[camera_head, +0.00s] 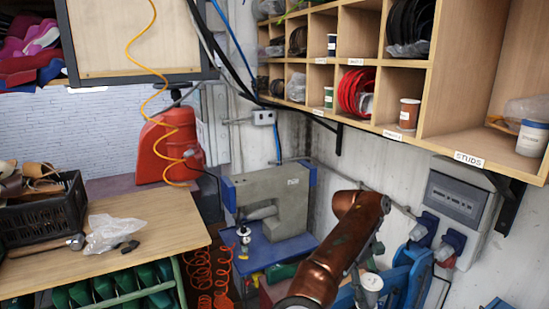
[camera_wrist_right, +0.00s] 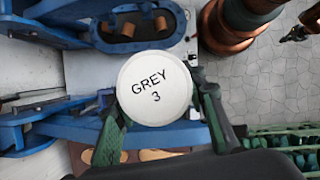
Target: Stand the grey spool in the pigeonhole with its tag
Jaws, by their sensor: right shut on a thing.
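The grey spool shows end-on in the right wrist view as a white disc (camera_wrist_right: 154,88) printed "GREY 3". My right gripper (camera_wrist_right: 158,100) is shut on it, one finger on each side. In the head view a pale-topped cylinder (camera_head: 371,283), seemingly this spool, is low beside the copper arm, below the shelf. The pigeonholes (camera_head: 349,32) are on the wooden wall shelf at the upper right. Small white tags (camera_head: 393,135) sit on their front edges; most are too small to read.
Pigeonholes hold a brown spool (camera_head: 408,114), a red coil (camera_head: 356,91) and dark coils (camera_head: 410,28). A wide bay tagged "STUDS" (camera_head: 469,159) holds a tub (camera_head: 532,138). Blue machinery (camera_head: 408,280) and a grey electrical box (camera_head: 458,196) are below the shelf.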

